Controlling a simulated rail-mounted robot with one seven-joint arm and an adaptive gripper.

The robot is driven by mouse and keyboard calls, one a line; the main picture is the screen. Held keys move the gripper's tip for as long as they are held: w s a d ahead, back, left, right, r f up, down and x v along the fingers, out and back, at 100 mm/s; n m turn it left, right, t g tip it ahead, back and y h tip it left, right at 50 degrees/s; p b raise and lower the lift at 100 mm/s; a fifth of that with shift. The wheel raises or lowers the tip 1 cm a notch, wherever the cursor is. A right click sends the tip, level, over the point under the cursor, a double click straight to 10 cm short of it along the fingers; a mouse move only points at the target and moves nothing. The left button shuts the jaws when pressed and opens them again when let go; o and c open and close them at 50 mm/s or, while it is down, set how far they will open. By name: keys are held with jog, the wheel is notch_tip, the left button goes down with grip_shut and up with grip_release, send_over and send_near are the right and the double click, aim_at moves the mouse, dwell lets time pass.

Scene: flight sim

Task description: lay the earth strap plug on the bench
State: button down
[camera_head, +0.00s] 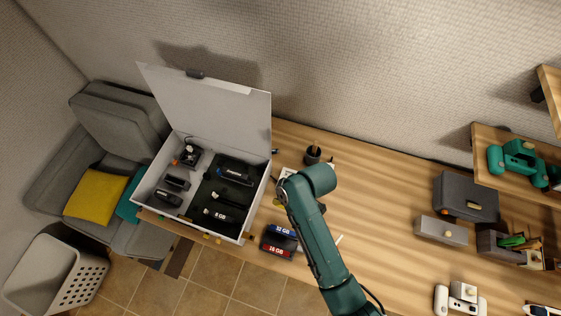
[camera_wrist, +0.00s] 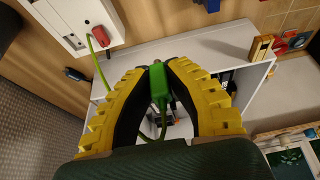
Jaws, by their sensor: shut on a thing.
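The earth strap plug (camera_wrist: 158,88) is a green plug between the fingertips of my gripper (camera_wrist: 157,70) in the wrist view. The yellow fingers are closed on it, and a green cable hangs from it. A white panel (camera_wrist: 72,22) with a red plug (camera_wrist: 98,36) and a green cable stands at upper left of that view. The wooden bench (camera_head: 375,190) runs across the head view. There, my arm hides the gripper and the held plug.
An open grey case (camera_head: 203,137) with dark devices stands at the bench's left end; a pale box edge (camera_wrist: 180,45) lies below my gripper. Red and blue labelled blocks (camera_head: 278,240) lie beside it. A dark toolbox (camera_head: 465,196) and grey box (camera_head: 440,231) stand right. Mid-bench is mostly clear.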

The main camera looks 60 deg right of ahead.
aim_at(277, 209)
jog(key=shift+f+b, duration=3.95)
jog(key=shift+f, duration=2.55)
jog(key=c, duration=1)
grip_release()
jog(key=shift+c, duration=0.2)
jog(key=v, duration=1.2)
